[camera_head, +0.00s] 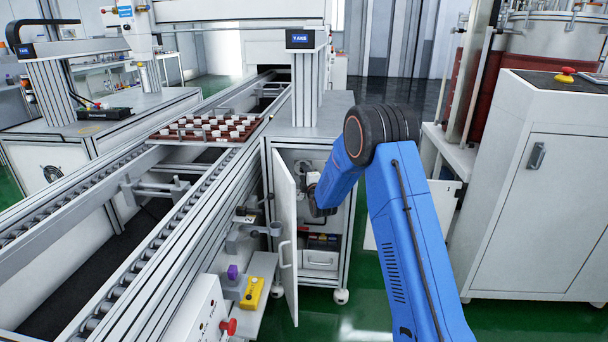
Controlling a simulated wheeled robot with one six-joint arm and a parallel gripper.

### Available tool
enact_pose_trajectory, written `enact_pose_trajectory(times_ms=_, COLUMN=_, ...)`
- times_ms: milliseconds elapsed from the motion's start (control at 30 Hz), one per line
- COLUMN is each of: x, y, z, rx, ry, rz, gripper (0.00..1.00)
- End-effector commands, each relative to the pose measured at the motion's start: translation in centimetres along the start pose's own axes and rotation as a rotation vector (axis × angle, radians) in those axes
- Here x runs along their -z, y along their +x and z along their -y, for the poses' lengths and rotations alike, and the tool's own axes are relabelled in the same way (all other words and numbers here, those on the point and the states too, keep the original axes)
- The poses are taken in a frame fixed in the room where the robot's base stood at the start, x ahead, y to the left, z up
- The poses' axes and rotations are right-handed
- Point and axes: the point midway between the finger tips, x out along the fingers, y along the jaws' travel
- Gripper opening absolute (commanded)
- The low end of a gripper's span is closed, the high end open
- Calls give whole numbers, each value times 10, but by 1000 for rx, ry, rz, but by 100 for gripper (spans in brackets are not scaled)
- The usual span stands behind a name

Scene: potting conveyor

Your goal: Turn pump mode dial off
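My blue arm comes in from the lower right, bends at a dark joint and reaches down into an open cabinet (343,230) under the grey machine top. The dark end of my arm, with my gripper (314,202), is inside the cabinet opening. It is small and partly covered by my own arm, so its fingers cannot be made out. A pale fitting (313,178) shows beside it on the cabinet's inside. I cannot pick out the pump mode dial or its setting; it may be hidden behind my arm.
The white cabinet door (284,235) stands open left of the opening. A low shelf beside it holds a yellow box (252,293) and a purple item (233,272). A red knob (229,326) sticks out from a white box. A conveyor (140,235) carries a pot tray (163,140).

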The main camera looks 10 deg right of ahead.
Motion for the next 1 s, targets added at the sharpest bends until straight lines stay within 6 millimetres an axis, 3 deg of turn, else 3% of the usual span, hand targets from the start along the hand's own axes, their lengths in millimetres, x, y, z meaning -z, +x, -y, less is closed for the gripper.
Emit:
enact_pose_trajectory(times_ms=267, x=0, y=0, z=-1, rx=-2, ry=1, rz=1, gripper=40)
enact_pose_trajectory(times_ms=433, x=0, y=-12, z=-2, rx=-2, ry=1, rz=1, gripper=40)
enact_pose_trajectory(times_ms=1000, x=0, y=-121, z=0, rx=0, ry=1, rz=1, gripper=40)
